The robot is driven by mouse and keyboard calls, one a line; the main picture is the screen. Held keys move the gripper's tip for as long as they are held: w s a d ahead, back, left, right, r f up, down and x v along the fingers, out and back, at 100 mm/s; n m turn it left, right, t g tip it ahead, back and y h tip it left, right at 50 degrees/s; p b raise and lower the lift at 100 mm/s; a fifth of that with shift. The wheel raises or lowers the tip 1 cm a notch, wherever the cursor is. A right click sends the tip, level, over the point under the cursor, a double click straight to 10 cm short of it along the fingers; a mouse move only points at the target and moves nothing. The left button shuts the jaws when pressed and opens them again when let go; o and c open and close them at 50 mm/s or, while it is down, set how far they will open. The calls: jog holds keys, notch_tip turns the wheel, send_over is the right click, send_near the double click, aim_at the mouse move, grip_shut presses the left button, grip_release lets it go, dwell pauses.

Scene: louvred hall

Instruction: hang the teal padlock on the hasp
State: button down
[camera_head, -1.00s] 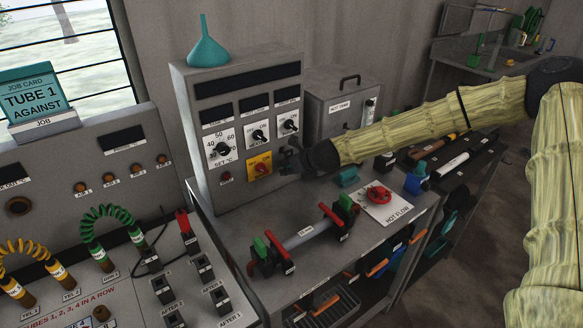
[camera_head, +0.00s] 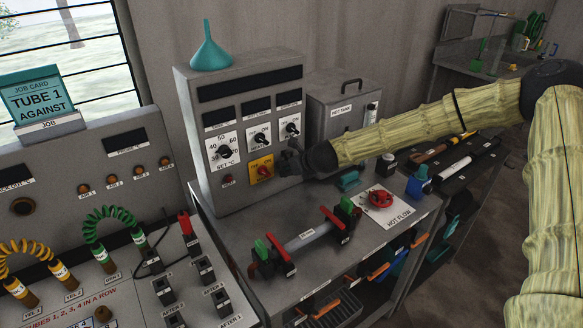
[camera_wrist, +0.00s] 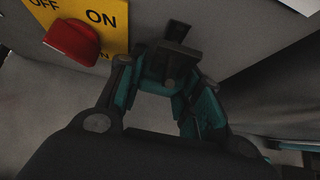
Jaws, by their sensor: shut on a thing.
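My gripper (camera_head: 289,162) is at the front of the grey control cabinet, just right of the red knob on its yellow plate (camera_head: 261,168). The red knob (camera_wrist: 73,40) is close at the left.
A teal block-like thing (camera_head: 348,181) lies on the bench below my arm. The red valve wheel (camera_head: 380,199) and the clamped tube (camera_head: 306,238) are on the bench. The hot tank (camera_head: 330,112) stands behind my forearm. A teal funnel (camera_head: 210,55) tops the cabinet.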

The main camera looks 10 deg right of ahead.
jog(key=shift+w+r, duration=0.55)
jog(key=shift+r, duration=0.25)
jog(key=shift+s+f+b, duration=0.35)
jog(key=shift+f+b, duration=0.45)
jog(key=shift+f, duration=0.1)
jog(key=c, duration=1.1)
grip_release()
jog(key=shift+f, duration=0.1)
jog(key=shift+o, duration=1)
jog(key=shift+w+a+f, duration=0.2)
jog(key=shift+w, duration=0.05)
jog(key=shift+w+a+f, duration=0.1)
jog(key=shift+w+a, duration=0.05)
jog(key=shift+a, duration=0.55)
